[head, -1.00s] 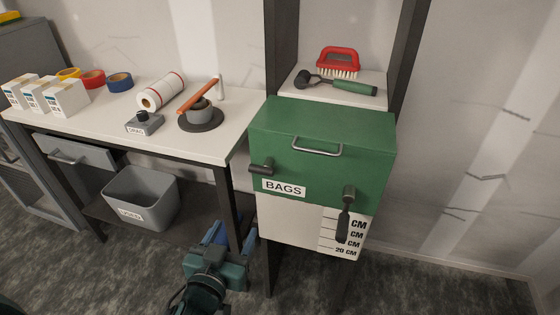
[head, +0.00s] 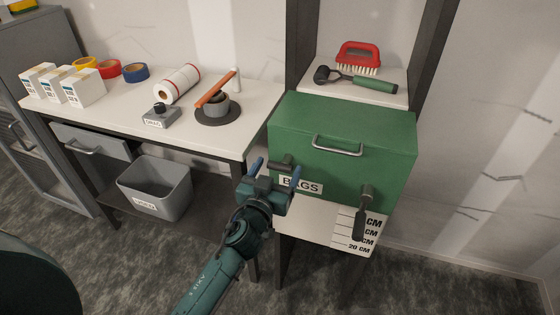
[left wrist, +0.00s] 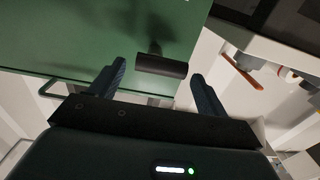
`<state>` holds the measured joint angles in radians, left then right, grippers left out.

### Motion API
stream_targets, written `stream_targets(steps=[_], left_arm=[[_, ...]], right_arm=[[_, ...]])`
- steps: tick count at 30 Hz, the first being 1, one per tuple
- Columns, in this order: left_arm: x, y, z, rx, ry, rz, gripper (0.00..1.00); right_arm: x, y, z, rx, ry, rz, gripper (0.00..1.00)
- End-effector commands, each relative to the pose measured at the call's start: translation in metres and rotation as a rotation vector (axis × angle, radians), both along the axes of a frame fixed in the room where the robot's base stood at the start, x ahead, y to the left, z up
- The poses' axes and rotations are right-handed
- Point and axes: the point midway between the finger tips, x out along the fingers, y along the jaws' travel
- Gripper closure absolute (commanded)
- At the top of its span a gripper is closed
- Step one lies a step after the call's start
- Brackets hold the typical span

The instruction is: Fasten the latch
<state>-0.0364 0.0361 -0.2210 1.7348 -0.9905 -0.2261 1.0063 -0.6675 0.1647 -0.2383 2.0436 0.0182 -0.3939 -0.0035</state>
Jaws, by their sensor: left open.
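The green box labelled BAGS (head: 342,137) has two dark latch handles on its front. The left latch handle (head: 284,162) lies sideways at the box's left edge. The right latch handle (head: 361,219) hangs down over the white panel below. My left gripper (head: 276,169) is open in front of the left latch handle, one finger to either side in the picture. In the left wrist view, the dark latch bar (left wrist: 162,66) shows between the spread fingers (left wrist: 158,75), without visible contact. The gripper partly covers the BAGS label. My right gripper is out of view.
A metal pull handle (head: 337,147) sticks out from the box front. A brush (head: 358,58) and a green-handled tool (head: 362,82) lie on the shelf above. The white bench (head: 120,122) stands at the left, with a grey bin (head: 158,188) below.

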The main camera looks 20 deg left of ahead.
Motion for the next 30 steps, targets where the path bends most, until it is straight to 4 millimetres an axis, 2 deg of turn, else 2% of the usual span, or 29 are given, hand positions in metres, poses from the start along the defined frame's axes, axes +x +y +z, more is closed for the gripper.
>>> stream_targets(steps=[3, 6, 16, 30], left_arm=[[0.015, -0.001, 0.001, 0.001, -0.001, 0.000, 0.24], [0.022, -0.001, 0.000, -0.001, 0.000, -0.001, 0.24], [0.025, -0.001, 0.000, 0.000, 0.000, -0.001, 0.24], [0.025, -0.001, 0.000, -0.001, 0.000, -0.001, 0.61]], right_arm=[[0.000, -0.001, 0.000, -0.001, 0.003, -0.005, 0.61], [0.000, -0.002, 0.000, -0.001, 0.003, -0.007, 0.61], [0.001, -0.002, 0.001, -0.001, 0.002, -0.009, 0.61], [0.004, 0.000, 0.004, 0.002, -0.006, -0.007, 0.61]])
